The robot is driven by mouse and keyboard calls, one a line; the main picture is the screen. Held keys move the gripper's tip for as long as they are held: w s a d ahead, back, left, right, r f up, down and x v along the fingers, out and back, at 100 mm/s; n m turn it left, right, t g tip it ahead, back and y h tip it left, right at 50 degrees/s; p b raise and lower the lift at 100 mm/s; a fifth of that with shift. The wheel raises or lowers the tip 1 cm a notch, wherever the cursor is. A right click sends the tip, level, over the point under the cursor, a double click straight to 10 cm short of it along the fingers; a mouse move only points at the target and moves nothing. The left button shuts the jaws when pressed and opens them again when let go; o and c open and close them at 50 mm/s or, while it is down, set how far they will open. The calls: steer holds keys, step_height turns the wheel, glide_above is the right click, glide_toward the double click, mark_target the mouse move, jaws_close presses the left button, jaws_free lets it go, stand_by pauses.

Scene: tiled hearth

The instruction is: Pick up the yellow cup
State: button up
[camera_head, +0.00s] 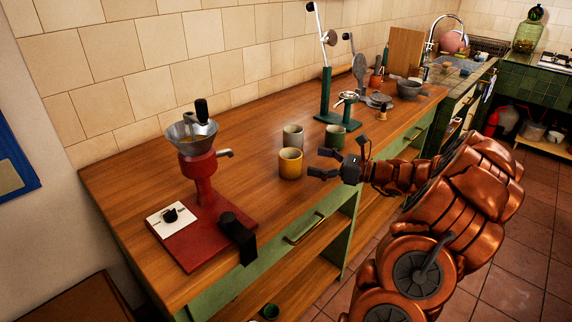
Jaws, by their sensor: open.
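The yellow cup (290,164) stands upright on the wooden counter, near its front edge. It is a plain round cup with an open top. My gripper (318,163) is just to the right of the cup. Its fingers are spread open and point left toward the cup, with nothing between them that I can see. The fingertips look very close to the cup's right side; I cannot tell whether they touch it. My copper-coloured arm comes in from the right.
A grey-green cup (293,137) stands right behind the yellow cup. A red hand-cranked machine (200,170) stands to the left and a green press (326,100) stands behind. The wooden counter (252,150) is bare left of the cups. A tiled wall closes off the back.

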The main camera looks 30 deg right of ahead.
mark_target(300, 155)
steer(key=x, duration=0.7)
steer(key=shift+w+a+f+p, duration=0.1)
steer(key=shift+a+f+p, duration=0.2)
steer(key=shift+a+p, duration=0.15)
steer(key=shift+c, duration=0.4)
steer(key=c, duration=1.3)
steer(key=shift+r, duration=1.8)
steer(key=s+a, duration=0.2)
steer(key=s, duration=0.2)
steer(key=s+a+b, duration=0.1)
steer(key=s+a, duration=0.2)
steer(key=s, duration=0.2)
steer(key=s+a+r+b, duration=0.1)
steer(key=s+a, duration=0.2)
steer(key=s, duration=0.1)
steer(key=shift+s+a+r, duration=0.15)
steer(key=shift+s+a, duration=0.05)
steer(key=shift+s, duration=0.1)
